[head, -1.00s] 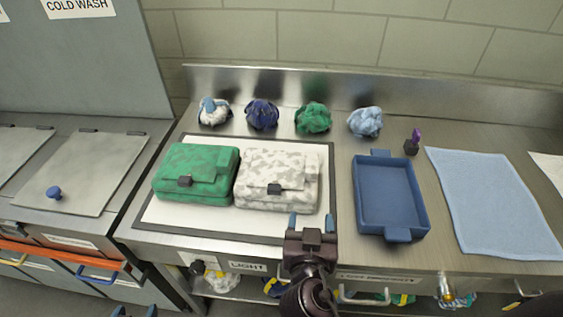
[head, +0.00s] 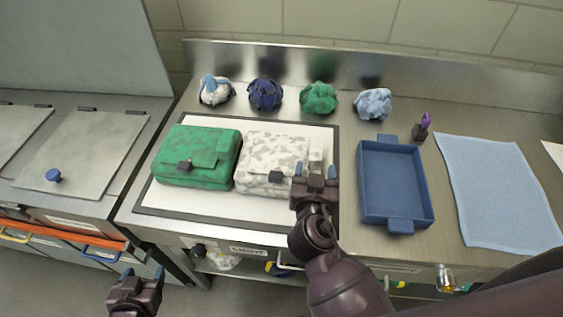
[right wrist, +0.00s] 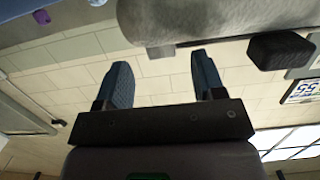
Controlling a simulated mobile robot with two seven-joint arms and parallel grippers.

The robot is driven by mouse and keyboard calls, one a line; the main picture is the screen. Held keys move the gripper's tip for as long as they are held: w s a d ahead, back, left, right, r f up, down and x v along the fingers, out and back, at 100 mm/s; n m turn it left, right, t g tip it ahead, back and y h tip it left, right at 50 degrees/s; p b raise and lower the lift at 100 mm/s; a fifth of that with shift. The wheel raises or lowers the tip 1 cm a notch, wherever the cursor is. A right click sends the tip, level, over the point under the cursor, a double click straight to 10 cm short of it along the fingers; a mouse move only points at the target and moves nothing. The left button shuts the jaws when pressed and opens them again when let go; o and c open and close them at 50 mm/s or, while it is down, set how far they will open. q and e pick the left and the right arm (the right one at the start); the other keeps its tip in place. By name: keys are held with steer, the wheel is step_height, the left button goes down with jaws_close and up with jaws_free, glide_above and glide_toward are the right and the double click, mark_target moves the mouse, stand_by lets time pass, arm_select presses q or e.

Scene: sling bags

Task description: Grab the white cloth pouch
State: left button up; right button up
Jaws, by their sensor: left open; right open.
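The white cloth pouch (head: 262,160), mottled white and grey with a dark buckle, lies on the white mat beside a green pouch (head: 197,155). My right gripper (head: 314,172) is open at the white pouch's right end, covering part of it in the head view. In the right wrist view, the pouch's pale side (right wrist: 215,18) fills the top edge above the open, empty fingers (right wrist: 160,75). I cannot tell whether they touch it. My left gripper (head: 141,277) is open and empty, low in front of the counter.
Several crumpled cloth bundles (head: 265,94) line the back of the counter. A blue tray (head: 405,225) stands right of the mat, with a light blue cloth (head: 497,190) beyond it. A dark holder with a purple item (head: 421,129) stands behind the tray.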

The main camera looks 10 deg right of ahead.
mark_target(315, 158)
steer(key=shift+w+d+r, duration=0.1)
steer(key=shift+w+r, duration=0.05)
steer(key=shift+w, duration=0.35)
steer(key=x, duration=0.1)
steer(key=p+x, duration=0.1)
steer(key=x, duration=0.1)
steer(key=shift+r+p, duration=0.15)
steer(key=shift+p, duration=0.15)
steer(key=shift+w, duration=0.35)
steer(key=shift+w+d, duration=0.15)
steer(key=shift+w, duration=0.05)
steer(key=shift+c, duration=0.3)
jaws_close()
